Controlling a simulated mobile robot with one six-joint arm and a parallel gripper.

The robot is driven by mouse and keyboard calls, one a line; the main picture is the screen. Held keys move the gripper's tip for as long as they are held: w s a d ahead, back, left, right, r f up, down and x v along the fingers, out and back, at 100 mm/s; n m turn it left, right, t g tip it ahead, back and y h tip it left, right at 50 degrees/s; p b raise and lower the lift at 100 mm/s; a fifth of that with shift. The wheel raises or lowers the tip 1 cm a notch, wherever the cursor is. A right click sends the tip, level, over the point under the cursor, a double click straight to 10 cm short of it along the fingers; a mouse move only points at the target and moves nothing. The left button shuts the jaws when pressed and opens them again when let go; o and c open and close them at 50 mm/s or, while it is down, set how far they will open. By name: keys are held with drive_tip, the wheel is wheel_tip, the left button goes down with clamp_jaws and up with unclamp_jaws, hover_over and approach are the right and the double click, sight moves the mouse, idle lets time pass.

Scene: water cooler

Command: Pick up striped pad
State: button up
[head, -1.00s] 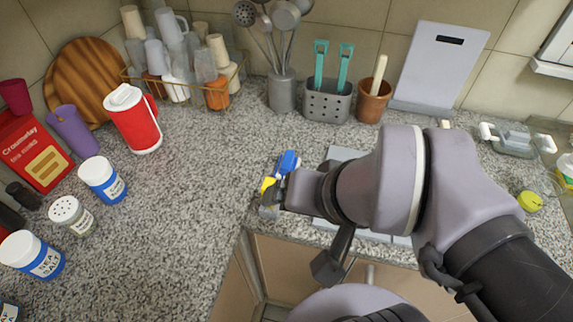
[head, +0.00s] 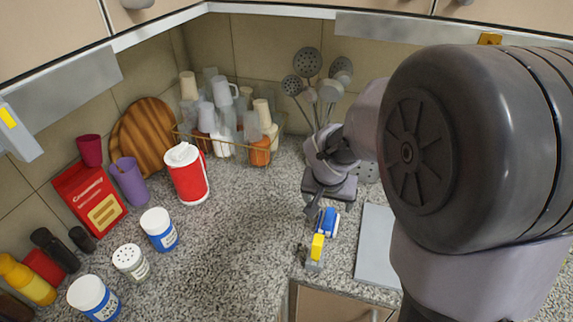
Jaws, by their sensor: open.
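A small blue piece with a pale stripe (head: 328,222) lies on the granite counter near its front edge, just left of the grey board. A yellow block (head: 317,246) lies in front of it, with a grey piece (head: 313,264) at its front end. These pieces are small in the head view, and I cannot tell for sure which is the striped pad. My gripper (head: 312,211) is open at the back left of the blue piece. Its dark fingers point down beside it. I cannot tell the height gap, and nothing shows between the fingers.
A grey board (head: 375,247) lies to the right, partly hidden by my arm. A red pitcher (head: 187,175), several jars and a wire rack of cups (head: 222,155) stand to the left and back. Ladles (head: 308,75) stand behind my gripper. The counter's left middle is clear.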

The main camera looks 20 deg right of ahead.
sight(329, 217)
drive_tip(key=b+x, duration=0.3)
drive_tip(key=x, duration=0.6)
drive_tip(key=shift+d+f, duration=0.2)
drive_tip(key=shift+f, duration=0.15)
drive_tip(key=b+x, duration=0.1)
drive_tip(key=x, duration=0.1)
drive_tip(key=b+x, duration=0.1)
drive_tip(key=x, duration=0.2)
drive_tip(key=shift+s+f, duration=0.2)
drive_tip(key=shift+r, duration=0.2)
drive_tip(key=c, duration=1.5)
